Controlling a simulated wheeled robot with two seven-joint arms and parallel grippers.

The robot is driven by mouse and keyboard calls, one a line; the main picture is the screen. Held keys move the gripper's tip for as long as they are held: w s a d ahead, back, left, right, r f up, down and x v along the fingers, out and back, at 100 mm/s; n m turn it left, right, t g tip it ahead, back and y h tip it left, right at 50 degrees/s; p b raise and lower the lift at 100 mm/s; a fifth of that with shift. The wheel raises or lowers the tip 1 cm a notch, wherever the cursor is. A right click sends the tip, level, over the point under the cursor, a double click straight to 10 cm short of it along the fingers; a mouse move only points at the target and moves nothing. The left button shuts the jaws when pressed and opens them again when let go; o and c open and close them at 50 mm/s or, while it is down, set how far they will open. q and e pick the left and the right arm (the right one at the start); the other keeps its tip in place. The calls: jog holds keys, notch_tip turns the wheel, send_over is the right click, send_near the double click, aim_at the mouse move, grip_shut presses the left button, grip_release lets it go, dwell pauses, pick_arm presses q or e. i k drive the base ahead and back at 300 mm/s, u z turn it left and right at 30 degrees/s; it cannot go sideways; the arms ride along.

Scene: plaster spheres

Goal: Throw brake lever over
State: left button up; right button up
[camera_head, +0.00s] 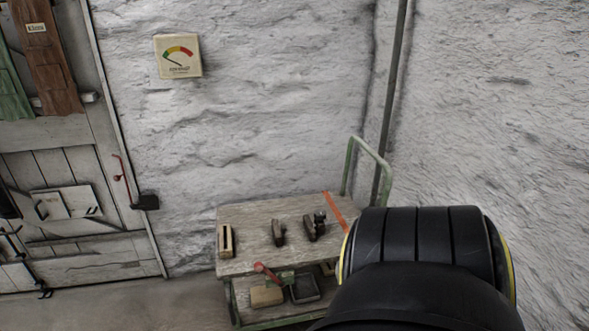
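A lever with a red grip (265,272) sits at the front edge of a wooden-topped trolley (262,213). Its red end points up and left, and its base is by a green bracket. I take it to be the brake lever, though no label shows. A second, thin red handle (123,181) is at the right edge of the door, above a black box. A large black rounded part of my arm fills the lower right and hides the trolley's right side. Neither of my grippers shows.
On the trolley top are a slotted wooden block (226,240), two small dark metal-and-wood items and an orange stripe (335,212). A tray (304,289) is on the lower shelf. Floor left of the trolley is clear.

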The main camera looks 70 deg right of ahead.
aim_at(259, 266)
jog(key=z, duration=0.45)
jog(key=k, duration=1)
jog(key=z, duration=0.55)
jog(key=i, duration=1)
jog(key=z, duration=0.85)
